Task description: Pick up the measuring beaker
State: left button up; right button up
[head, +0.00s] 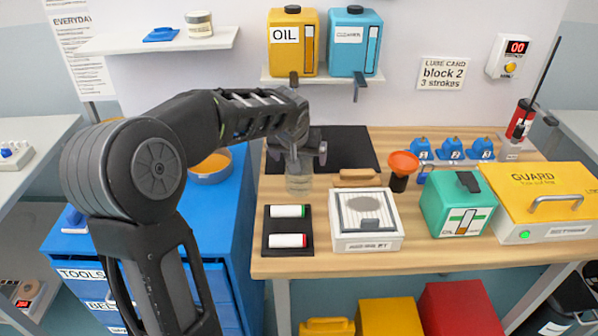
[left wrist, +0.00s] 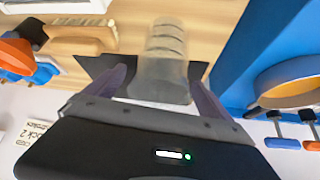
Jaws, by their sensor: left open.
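The measuring beaker (head: 299,181) is clear and stands on the wooden bench top, at the front left edge of a dark mat. In the left wrist view the beaker (left wrist: 164,62) shows dark ring marks and lies between the two fingers. My left gripper (head: 306,158) points down over the beaker in the head view. In the left wrist view my left gripper (left wrist: 160,85) is open, with a finger on each side of the beaker. I cannot tell whether either finger touches it. My right gripper is not in view.
A wooden block (head: 357,178) and an orange funnel (head: 404,163) stand to the right of the beaker. A black tray (head: 288,226) with two white rolls and a white box (head: 366,219) are in front.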

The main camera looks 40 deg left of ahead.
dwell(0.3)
pick_arm(q)
jog(key=c, duration=1.9)
jog(key=shift+r, duration=0.1)
notch_tip(320, 180, up, 10)
dwell(0.5)
